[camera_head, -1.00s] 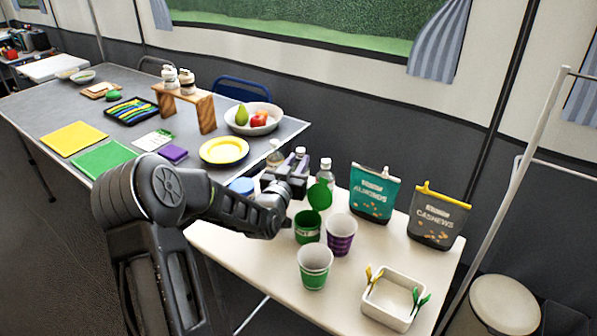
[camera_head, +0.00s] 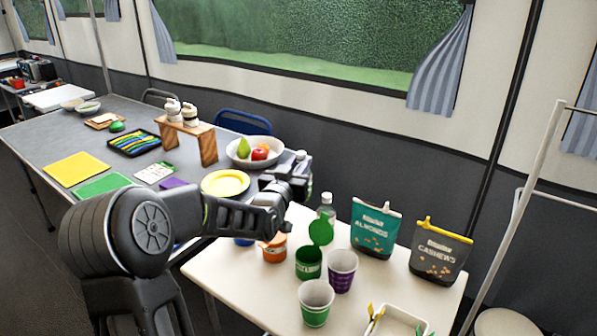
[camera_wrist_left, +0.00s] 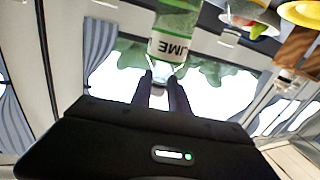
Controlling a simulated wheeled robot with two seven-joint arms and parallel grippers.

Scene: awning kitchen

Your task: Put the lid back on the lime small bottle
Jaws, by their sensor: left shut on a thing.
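The lime small bottle (camera_wrist_left: 174,30) shows in the left wrist view, with green contents and a white label reading LIME. That view is upside down, so the bottle stands neck up, and its far end is cut off by the frame. My left gripper (camera_wrist_left: 160,88) is at the bottle's neck end, its fingers closed around a small dark-edged piece there, which looks like the lid. Whether lid and neck touch I cannot tell. In the head view my left gripper (camera_head: 290,190) is over the table's back left part and hides the bottle. My right gripper is not in view.
Two pouches (camera_head: 375,227) (camera_head: 440,252) and a tray (camera_head: 398,322) stand right on the white table (camera_head: 235,278).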

